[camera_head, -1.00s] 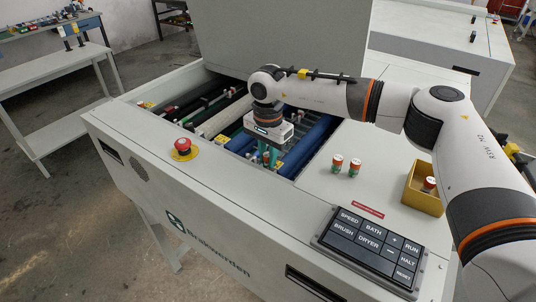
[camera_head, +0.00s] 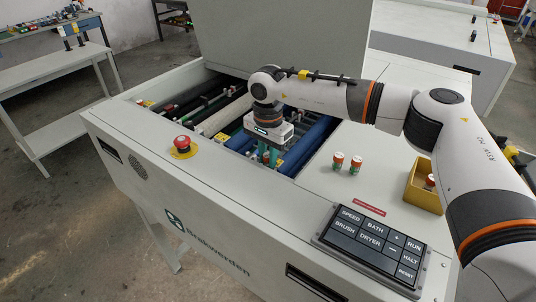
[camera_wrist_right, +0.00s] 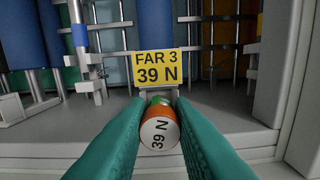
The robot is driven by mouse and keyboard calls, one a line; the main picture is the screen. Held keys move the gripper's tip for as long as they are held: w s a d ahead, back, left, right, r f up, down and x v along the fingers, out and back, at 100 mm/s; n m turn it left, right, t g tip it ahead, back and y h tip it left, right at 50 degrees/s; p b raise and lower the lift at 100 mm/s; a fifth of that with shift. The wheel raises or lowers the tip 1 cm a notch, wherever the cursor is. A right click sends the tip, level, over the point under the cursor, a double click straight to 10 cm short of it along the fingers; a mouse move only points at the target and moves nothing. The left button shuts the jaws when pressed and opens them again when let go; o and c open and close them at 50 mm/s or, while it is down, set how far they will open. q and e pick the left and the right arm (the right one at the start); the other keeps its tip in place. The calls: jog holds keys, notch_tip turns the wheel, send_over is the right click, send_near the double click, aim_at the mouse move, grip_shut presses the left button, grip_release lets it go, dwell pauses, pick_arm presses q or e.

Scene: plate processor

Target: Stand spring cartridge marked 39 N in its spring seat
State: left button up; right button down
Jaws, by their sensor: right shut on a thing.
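My right gripper (camera_wrist_right: 158,112) is shut on the spring cartridge marked 39 N (camera_wrist_right: 157,136), an orange and green cylinder with a white end, between its teal fingers. In the right wrist view the cartridge is just in front of a yellow label reading FAR 3 39 N (camera_wrist_right: 157,68). The spring seat below the label is mostly hidden by the cartridge, so I cannot tell whether they touch. In the head view the right gripper (camera_head: 268,157) points down into the open machine bay. My left gripper is not in view.
Two other cartridges (camera_head: 338,161) (camera_head: 356,165) stand on the machine's right deck. A yellow bin (camera_head: 424,197) holds at least one more. Blue rollers (camera_head: 310,147) and metal rods lie close around the gripper. A red stop button (camera_head: 182,145) and a keypad (camera_head: 370,240) are on the front edge.

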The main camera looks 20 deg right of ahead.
jog(key=shift+f+b, duration=0.5)
jog(key=shift+f, duration=0.15)
jog(key=c, duration=1.2)
grip_release()
